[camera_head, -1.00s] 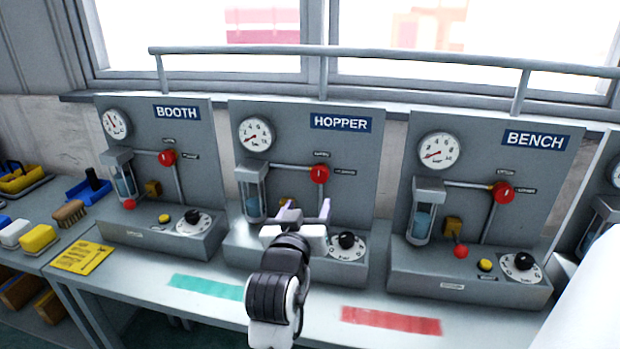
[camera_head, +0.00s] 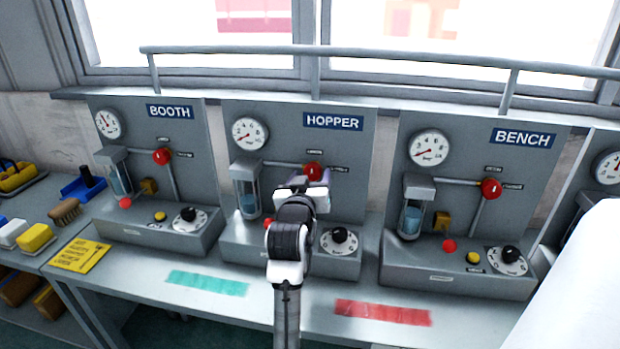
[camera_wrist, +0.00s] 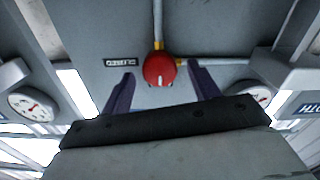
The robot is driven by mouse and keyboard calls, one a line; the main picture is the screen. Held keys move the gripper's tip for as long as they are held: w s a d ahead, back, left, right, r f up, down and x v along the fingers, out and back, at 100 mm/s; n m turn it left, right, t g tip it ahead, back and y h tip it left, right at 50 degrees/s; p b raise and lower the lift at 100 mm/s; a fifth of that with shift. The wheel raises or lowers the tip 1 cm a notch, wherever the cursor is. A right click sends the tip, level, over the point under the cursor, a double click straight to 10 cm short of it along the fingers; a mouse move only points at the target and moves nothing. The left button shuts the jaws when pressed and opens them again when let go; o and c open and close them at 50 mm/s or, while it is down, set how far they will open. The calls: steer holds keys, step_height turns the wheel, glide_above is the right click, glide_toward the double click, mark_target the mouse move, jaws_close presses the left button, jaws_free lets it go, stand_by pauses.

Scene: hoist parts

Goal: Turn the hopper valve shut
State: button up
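The hopper valve is a round red knob (camera_head: 312,169) on the pipe of the middle panel, under the HOPPER sign (camera_head: 333,122). In the wrist view the knob (camera_wrist: 159,69) faces me, with a white mark running up and down in that picture. My gripper (camera_head: 312,182) is raised in front of the panel, just below the knob in the head view. Its two purple fingers are open, and in the wrist view (camera_wrist: 160,72) the knob shows between them. Nothing is held. I cannot tell whether the fingers touch the knob.
The hopper gauge (camera_head: 250,133) and sight glass (camera_head: 247,195) stand left of the valve; a black-knobbed dial (camera_head: 339,240) is below right. The booth valve (camera_head: 161,156) and bench valve (camera_head: 491,188) are similar red knobs on neighbouring panels. A rail (camera_head: 390,61) runs above the panels.

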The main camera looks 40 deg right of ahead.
steer(key=c, duration=0.9)
steer(key=shift+m, duration=0.3)
steer(key=m+b, duration=0.2)
steer(key=m, duration=0.2)
steer(key=shift+f+m, duration=0.15)
steer(key=shift+m, duration=0.15)
steer(key=m+b, duration=0.2)
steer(key=m, duration=0.2)
steer(key=shift+m, duration=0.3)
steer(key=m+b, duration=0.2)
steer(key=m, duration=0.2)
steer(key=shift+m+b, duration=0.95)
steer(key=shift+m, duration=1.15)
